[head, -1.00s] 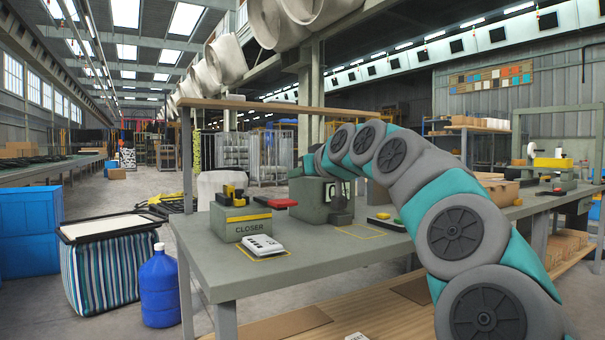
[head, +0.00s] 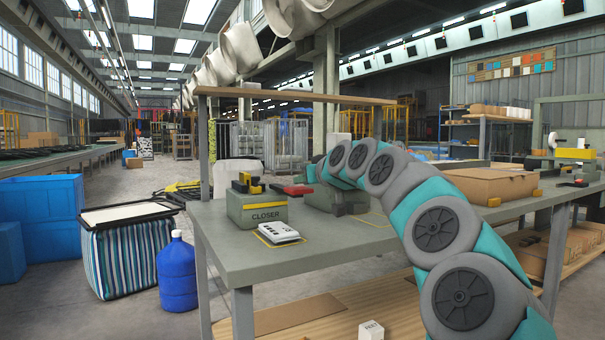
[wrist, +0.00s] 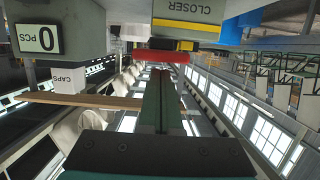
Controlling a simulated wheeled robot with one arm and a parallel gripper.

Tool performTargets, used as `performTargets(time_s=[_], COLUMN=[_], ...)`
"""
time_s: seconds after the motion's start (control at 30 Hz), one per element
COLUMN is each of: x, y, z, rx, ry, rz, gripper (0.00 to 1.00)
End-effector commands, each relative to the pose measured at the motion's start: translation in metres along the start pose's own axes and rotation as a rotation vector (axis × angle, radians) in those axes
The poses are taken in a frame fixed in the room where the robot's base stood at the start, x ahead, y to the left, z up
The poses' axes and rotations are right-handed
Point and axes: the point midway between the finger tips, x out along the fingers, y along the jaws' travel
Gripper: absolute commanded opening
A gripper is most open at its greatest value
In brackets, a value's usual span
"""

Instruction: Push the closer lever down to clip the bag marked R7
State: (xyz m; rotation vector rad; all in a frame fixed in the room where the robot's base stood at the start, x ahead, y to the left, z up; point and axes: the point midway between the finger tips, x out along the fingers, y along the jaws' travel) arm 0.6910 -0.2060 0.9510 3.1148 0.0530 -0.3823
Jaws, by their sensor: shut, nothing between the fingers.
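The closer (head: 257,210) is a grey-green box with a dark label at the left end of the workbench. A yellow and black mechanism sits on top. Its red lever handle (head: 291,190) sticks out to the right. A white packet (head: 280,232) lies in a yellow outline in front of it; I cannot read R7 on it. My gripper (wrist: 160,72) is shut and empty in the wrist view, its tips close to the red handle (wrist: 155,57); I cannot tell whether they touch. The closer (wrist: 188,12) shows upside down there. In the head view I cannot make out the gripper.
A grey-green counter box (head: 337,203) stands right of the closer; its 0 PCS display (wrist: 38,40) shows in the wrist view. A cardboard box (head: 490,185) lies further right on the workbench (head: 345,250). A rail (head: 290,95) runs above. A blue jug (head: 177,275) stands left.

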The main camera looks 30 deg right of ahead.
Motion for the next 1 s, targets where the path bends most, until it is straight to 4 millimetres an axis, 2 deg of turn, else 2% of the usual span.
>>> performTargets(time_s=[0.43, 0.7, 1.0], x=[0.002, 0.006, 0.011], y=[-0.001, -0.002, 0.000], z=[0.007, 0.038, 0.059], rx=[-0.001, 0.001, -0.001], ry=[0.003, 0.119, 0.198], rz=[-0.001, -0.005, 0.001], gripper=[0.00, 0.00, 0.00])
